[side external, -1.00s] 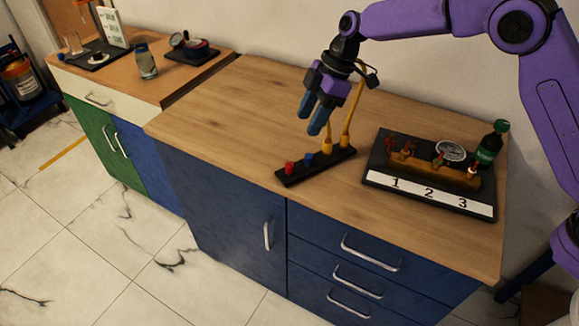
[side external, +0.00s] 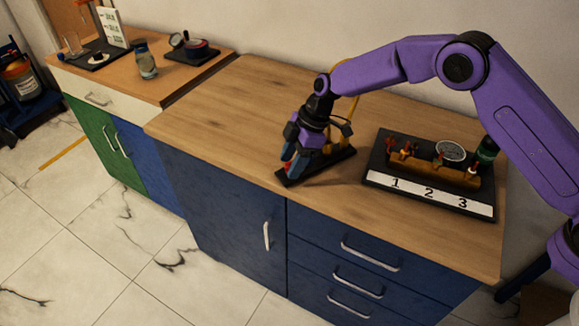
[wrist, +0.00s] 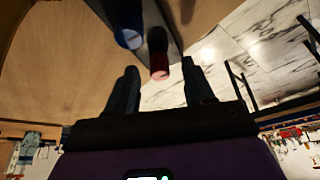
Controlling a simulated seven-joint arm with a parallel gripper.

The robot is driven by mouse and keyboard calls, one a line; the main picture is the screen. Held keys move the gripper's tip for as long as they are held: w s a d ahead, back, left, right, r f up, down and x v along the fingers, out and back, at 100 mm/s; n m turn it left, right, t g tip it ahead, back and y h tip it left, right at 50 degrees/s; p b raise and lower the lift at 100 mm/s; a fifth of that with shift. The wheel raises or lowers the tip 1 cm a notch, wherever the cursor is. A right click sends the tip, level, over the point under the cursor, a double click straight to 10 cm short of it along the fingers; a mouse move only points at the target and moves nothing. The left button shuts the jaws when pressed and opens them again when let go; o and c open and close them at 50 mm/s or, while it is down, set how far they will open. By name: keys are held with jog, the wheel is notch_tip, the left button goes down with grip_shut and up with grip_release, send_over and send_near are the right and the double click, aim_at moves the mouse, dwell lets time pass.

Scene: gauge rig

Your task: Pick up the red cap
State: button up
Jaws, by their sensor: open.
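The red cap (wrist: 159,67) stands on a black strip (side external: 345,157) on the wooden counter. In the wrist view it shows just ahead of and between my two fingertips, with a gap on either side. A blue cap (wrist: 128,38) sits beside it on the strip, left of it in that view. My gripper (side external: 291,168) is open and low over the strip's left end, pointing down at the red cap. In the side view the fingers hide most of the red cap and all of the blue one.
Yellow hoses stand at the strip's right end, partly behind my gripper. A black board (side external: 372,179) numbered 1, 2, 3 holds a brass manifold (side external: 435,171) and a gauge (side external: 451,151); a green bottle (side external: 487,150) is beside them. The counter's left part is clear. Its front edge is close.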

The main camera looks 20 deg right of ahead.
jog(key=shift+f, duration=0.15)
grip_shut()
jog(key=shift+r, duration=0.2)
